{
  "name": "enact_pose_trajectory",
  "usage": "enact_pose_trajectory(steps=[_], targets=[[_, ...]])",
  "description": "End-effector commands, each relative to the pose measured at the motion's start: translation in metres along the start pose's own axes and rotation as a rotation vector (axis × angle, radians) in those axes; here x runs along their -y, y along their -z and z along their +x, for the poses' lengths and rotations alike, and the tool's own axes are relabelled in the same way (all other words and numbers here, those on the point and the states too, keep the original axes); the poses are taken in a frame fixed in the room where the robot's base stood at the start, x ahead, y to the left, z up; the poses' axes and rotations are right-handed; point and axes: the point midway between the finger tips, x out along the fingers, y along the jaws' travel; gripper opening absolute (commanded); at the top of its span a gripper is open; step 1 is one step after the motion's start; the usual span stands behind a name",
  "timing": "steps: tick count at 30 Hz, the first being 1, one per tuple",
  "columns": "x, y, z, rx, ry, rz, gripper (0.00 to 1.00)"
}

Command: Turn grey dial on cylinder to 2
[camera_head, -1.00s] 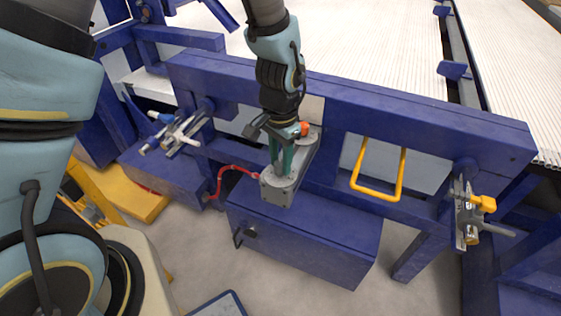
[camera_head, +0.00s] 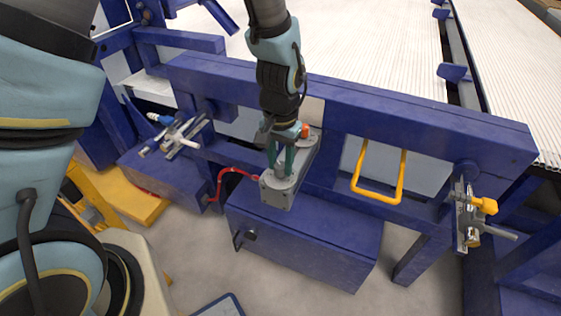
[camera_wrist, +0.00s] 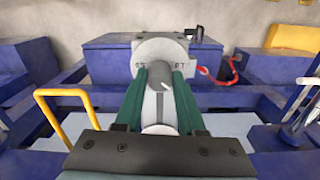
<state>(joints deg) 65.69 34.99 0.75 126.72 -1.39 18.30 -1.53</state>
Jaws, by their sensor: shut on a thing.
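The grey cylinder (camera_head: 275,196) sits on the blue frame, its round end facing up in the head view. In the wrist view the round grey face (camera_wrist: 179,54) carries dark marks around its rim, too small to read surely. The grey dial (camera_wrist: 160,72) stands out from the middle of this face. My gripper (camera_head: 281,169) is over the cylinder's round end, with its green fingers on either side of the dial and shut on it. In the wrist view the fingers (camera_wrist: 161,78) hide the lower part of the face. The dial's setting cannot be told.
A red hose (camera_head: 228,170) runs from the cylinder's left side. A yellow handle (camera_head: 378,196) hangs to the right. Metal clamp fittings stand at the left (camera_head: 180,136) and right (camera_head: 468,216) of the blue beam (camera_head: 420,120). A blue box (camera_head: 310,240) lies below the cylinder.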

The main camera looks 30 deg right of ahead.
Motion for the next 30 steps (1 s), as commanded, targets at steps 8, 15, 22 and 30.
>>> enact_pose_trajectory(steps=[8, 15, 22, 30], targets=[[0.0, 0.0, 0.0, -0.001, 0.0, 0.001, 0.58], [0.0, 0.0, 0.0, 0.0, 0.0, 0.001, 0.69], [0.0, 0.001, -0.006, -0.002, 0.0, 0.001, 0.69], [0.0, 0.002, -0.051, -0.007, 0.0, 0.001, 0.69]])
